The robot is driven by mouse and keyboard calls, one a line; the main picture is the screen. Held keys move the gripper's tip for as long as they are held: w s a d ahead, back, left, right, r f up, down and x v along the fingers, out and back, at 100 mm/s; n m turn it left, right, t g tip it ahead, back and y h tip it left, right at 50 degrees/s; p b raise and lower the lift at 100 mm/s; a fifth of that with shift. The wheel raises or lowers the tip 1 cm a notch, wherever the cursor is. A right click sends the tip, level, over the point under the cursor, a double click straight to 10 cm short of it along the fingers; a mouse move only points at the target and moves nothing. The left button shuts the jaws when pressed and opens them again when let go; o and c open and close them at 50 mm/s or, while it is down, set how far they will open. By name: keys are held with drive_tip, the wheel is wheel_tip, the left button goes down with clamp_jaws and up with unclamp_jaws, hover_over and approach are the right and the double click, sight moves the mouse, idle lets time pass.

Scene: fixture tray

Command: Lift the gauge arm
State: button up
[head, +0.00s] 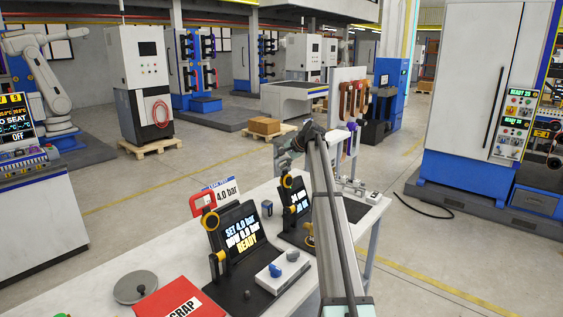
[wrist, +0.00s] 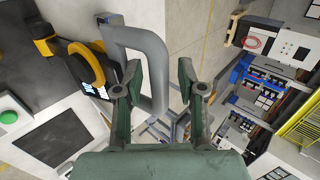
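A grey U-shaped bar handle (wrist: 140,33) stands close in front of my gripper in the wrist view. It is joined at the left beside a yellow and black round part (wrist: 80,62); I take the handle to be on the gauge arm. My gripper (wrist: 159,78) is open, with one green finger on each side of the handle's near leg. Contact cannot be told. In the head view my gripper (head: 285,158) is small, above the rear fixture (head: 292,205) with its dark display, and the handle cannot be made out.
The front fixture display (head: 240,241) reads "SET 4.0 bar" and "READY". A white box with knobs (head: 283,272) sits at the front fixture. Tools hang on a rack behind.

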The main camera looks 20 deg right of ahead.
drive_tip(key=v, duration=1.2)
idle(0.3)
